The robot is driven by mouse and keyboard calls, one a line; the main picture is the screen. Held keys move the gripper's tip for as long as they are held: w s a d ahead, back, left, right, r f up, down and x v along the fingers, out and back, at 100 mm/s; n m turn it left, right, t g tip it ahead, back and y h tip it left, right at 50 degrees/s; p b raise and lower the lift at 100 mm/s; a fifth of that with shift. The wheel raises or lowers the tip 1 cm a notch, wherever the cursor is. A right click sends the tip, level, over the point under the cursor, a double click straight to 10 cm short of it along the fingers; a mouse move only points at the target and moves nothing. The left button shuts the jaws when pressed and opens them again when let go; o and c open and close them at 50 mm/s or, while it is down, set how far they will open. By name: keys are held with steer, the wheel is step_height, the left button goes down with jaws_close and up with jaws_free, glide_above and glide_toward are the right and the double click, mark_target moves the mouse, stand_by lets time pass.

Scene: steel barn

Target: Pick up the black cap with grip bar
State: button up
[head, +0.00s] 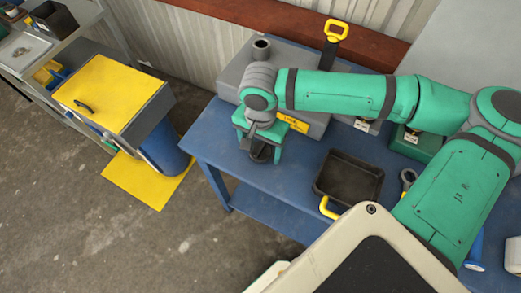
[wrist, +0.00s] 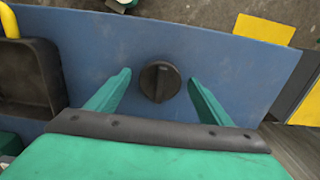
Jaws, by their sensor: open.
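The black cap with grip bar (wrist: 160,81) lies on the blue table, round, with its bar running up and down in the wrist view. In the head view the cap (head: 261,154) is partly hidden by my gripper above it. My gripper (head: 262,150) is open over the table's front left part. In the wrist view the two green fingers of my gripper (wrist: 160,88) stand apart, one on each side of the cap, with gaps to it. I cannot tell the height of the fingertips above the table.
A black tray with a yellow handle (head: 348,178) stands right of my gripper on the blue table (head: 225,150). Behind is a grey case (head: 232,78) with a dark cup (head: 261,49) on it. A yellow-topped blue bin (head: 115,85) stands left on the floor.

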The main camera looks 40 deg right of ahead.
steer(key=c, duration=1.1)
steer(key=shift+r, duration=0.1)
